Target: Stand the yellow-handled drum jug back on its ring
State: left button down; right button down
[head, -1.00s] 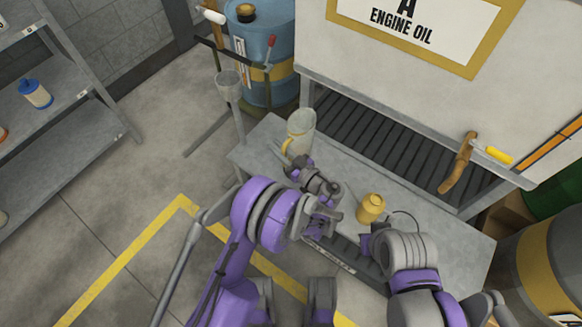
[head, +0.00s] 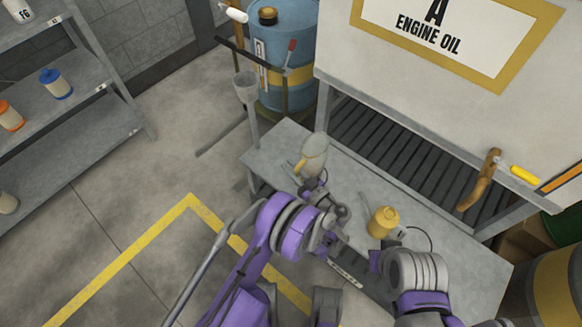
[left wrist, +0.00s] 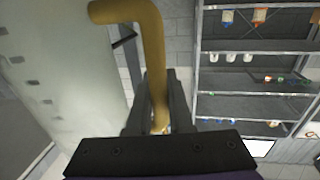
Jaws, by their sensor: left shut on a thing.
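The pale grey jug (head: 315,155) is at the left part of the grey bench (head: 270,155) in the head view. Its yellow handle (head: 299,167) faces the near left side. My left gripper (head: 310,183) is at the jug's near side. In the left wrist view the handle (left wrist: 152,50) runs down between the fingers of my left gripper (left wrist: 158,95), which is shut on it. The jug's pale wall (left wrist: 65,85) fills the left. I cannot tell if the jug's base touches the bench. No ring can be made out. My right arm is at lower right; its fingers are not clear.
A yellow can (head: 383,222) stands on the bench to the right of the jug. A blue drum (head: 284,45) and a grey funnel (head: 245,88) are behind the bench. The engine oil tank (head: 430,75) overhangs its back. Shelves (head: 70,120) stand at left; the floor between is clear.

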pick_arm(q)
jog(key=c, duration=0.8)
grip_release()
jog(key=p+v, duration=0.1)
jog(key=v, duration=1.1)
jog(key=shift+d+r, duration=0.1)
